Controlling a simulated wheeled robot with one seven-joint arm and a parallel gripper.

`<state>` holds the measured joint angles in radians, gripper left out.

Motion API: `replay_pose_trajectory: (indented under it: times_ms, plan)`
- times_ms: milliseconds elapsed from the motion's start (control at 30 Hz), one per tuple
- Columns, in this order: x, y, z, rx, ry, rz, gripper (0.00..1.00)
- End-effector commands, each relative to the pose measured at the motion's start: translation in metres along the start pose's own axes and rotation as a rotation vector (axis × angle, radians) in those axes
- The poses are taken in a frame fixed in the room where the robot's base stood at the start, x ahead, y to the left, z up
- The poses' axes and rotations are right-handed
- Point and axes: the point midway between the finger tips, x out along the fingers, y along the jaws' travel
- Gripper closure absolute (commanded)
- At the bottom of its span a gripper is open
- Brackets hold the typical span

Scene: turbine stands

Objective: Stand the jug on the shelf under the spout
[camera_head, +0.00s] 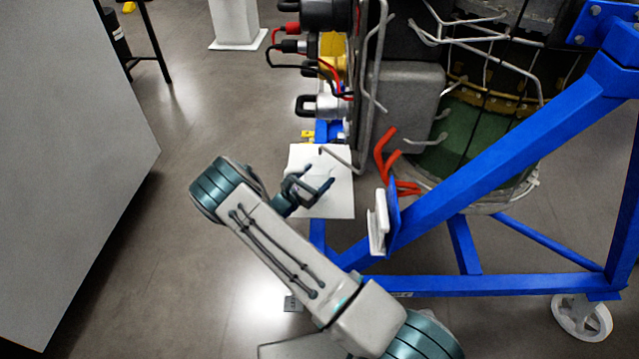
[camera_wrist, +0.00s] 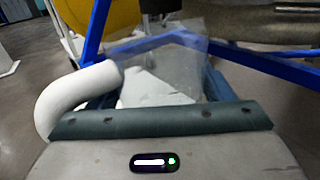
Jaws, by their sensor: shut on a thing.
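My gripper (camera_head: 312,188) is over the white square shelf (camera_head: 338,206), beside the blue frame. In the wrist view, a clear, see-through jug (camera_wrist: 188,62) is just beyond the dark gripper edge, and my gripper is shut on it. The jug's outline is barely visible in the head view, so I cannot tell whether its base touches the shelf. A thin grey bent tube (camera_head: 341,159), which looks like the spout, ends above the shelf's far part. In the wrist view, a thick white curved tube (camera_wrist: 62,96) ends by the jug's left side; I cannot tell whether it is the handle.
A blue frame (camera_head: 490,150) with a caster (camera_head: 582,318) fills the right. Red bent handles (camera_head: 386,158) and a white block (camera_head: 379,225) stand right of the shelf. Cables and connectors (camera_head: 300,50) are above it. A grey cabinet (camera_head: 70,150) is at left, with open floor between.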

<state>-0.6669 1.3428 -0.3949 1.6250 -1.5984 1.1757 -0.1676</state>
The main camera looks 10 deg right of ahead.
Motion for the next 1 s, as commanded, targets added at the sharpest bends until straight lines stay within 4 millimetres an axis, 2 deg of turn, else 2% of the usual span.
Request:
replay_pose_trajectory:
  times_ms: [167, 200, 333, 733, 767, 833, 1000]
  plan:
    - [0.018, -0.001, -0.003, 0.001, 0.000, -0.002, 0.56]
    - [0.015, 0.000, -0.015, -0.001, 0.001, 0.000, 0.56]
    - [0.015, -0.001, -0.034, 0.000, 0.000, -0.001, 0.56]
    - [0.015, 0.000, -0.039, 0.001, 0.000, -0.001, 0.56]
    - [0.015, 0.000, -0.039, 0.001, 0.000, -0.001, 0.23]
    - [0.015, 0.000, -0.038, 0.001, 0.000, -0.001, 0.04]
    - [0.015, 0.000, -0.038, 0.001, 0.000, -0.001, 0.04]
